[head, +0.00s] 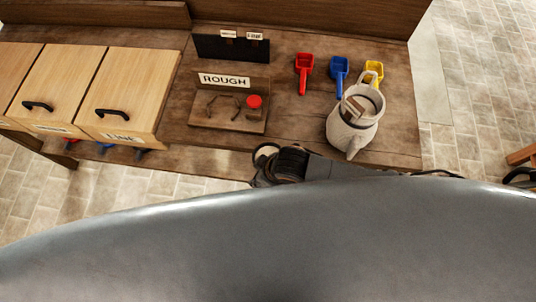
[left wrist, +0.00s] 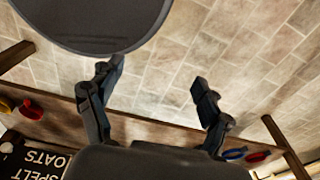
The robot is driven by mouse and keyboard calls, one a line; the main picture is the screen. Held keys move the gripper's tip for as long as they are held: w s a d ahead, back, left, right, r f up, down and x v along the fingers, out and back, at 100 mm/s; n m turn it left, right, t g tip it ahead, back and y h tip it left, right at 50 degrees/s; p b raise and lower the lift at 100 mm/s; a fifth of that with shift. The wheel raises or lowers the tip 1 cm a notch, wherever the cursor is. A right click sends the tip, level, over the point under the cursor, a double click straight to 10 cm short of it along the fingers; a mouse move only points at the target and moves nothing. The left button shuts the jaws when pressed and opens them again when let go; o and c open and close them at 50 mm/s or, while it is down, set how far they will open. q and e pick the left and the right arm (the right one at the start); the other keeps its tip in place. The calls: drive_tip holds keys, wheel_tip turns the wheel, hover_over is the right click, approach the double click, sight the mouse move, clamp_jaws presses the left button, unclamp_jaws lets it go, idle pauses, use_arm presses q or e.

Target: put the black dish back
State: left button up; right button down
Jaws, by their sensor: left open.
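In the left wrist view my left gripper (left wrist: 153,83) is open, with its two dark fingers apart and nothing between them. Behind them are the tiled floor and the edge of a wooden bench. In the head view a dark arm part of mine shows at the bench's front edge; its fingers cannot be made out. I cannot clearly make out the black dish in either view. A large dark rounded shape fills the upper left of the wrist view, perhaps my own base. My right gripper is not seen.
The bench (head: 205,152) holds a board marked ROUGH (head: 230,102), a black panel (head: 230,47), red (head: 304,66), blue (head: 339,70) and yellow (head: 374,68) scoops, and a pale jug (head: 352,125). Wooden drawers (head: 125,87) stand left. Bare wood lies between board and jug.

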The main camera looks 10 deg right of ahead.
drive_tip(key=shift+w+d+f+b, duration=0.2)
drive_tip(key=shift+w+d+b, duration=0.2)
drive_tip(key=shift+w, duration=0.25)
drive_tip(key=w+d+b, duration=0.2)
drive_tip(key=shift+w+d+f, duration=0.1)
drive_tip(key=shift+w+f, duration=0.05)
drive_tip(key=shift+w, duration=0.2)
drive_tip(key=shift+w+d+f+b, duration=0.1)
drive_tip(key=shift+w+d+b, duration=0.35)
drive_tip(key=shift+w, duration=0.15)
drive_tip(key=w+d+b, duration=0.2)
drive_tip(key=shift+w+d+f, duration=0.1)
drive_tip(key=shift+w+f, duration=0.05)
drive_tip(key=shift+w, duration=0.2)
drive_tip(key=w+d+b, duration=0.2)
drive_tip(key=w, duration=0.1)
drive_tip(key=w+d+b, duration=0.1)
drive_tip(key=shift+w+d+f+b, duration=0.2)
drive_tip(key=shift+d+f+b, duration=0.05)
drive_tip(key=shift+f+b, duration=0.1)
use_arm(q)
wheel_tip(320, 180, down, 10)
drive_tip(key=shift+s+a, duration=0.25)
drive_tip(key=shift+a, duration=0.2)
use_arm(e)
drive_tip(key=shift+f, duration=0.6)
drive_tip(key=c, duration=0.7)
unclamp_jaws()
